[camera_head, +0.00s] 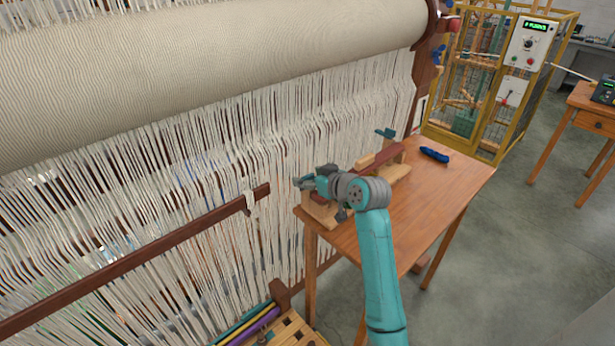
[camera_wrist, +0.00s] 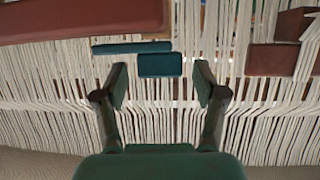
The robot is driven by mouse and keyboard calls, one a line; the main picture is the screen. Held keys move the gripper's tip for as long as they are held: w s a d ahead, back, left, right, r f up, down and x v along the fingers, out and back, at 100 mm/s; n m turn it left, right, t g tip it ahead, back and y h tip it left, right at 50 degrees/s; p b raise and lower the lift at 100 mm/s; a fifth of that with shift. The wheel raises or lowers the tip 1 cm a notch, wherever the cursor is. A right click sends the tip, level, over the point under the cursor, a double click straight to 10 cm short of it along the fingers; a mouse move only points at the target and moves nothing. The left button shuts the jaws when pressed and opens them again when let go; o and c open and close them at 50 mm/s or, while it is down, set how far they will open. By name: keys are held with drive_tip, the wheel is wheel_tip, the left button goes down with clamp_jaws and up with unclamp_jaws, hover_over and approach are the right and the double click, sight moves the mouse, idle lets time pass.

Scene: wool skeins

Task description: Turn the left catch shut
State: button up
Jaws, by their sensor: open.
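A wooden fixture with a dark red-brown bar (camera_head: 380,160) stands on the table (camera_head: 430,200) by the loom. In the wrist view, a teal block (camera_wrist: 160,65) and a thin teal bar (camera_wrist: 130,47) beside the red-brown bar (camera_wrist: 80,20) look like the left catch. My gripper (camera_wrist: 160,78) is open, with the teal block between and just beyond its fingertips, apart from both. In the head view my gripper (camera_head: 308,182) is at the fixture's left end and hides most of that catch. The right catch (camera_head: 386,133) shows teal at the far end.
Loom threads (camera_head: 270,130) hang close behind the fixture. A dark blue skein (camera_head: 434,154) lies on the table's far right part. The table's front right is clear. A yellow-framed cage (camera_head: 480,85) with a control box stands beyond it.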

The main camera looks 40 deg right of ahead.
drive_tip(key=shift+w+f, duration=0.3)
drive_tip(key=shift+w, duration=0.3)
drive_tip(key=c, duration=1.2)
drive_tip(key=shift+o, duration=0.2)
drive_tip(key=shift+m+h, duration=0.3)
drive_tip(key=shift+a+m+h, duration=0.15)
drive_tip(key=shift+m+h, duration=0.65)
drive_tip(key=shift+h, duration=0.1)
drive_tip(key=m+g+h, duration=0.1)
drive_tip(key=m+h, duration=0.2)
drive_tip(key=shift+g+h, duration=0.4)
drive_tip(key=m+g+h, duration=0.4)
drive_tip(key=m, duration=0.1)
drive_tip(key=shift+m+h, duration=0.3)
drive_tip(key=shift+m, duration=0.1)
drive_tip(key=shift+g, duration=0.3)
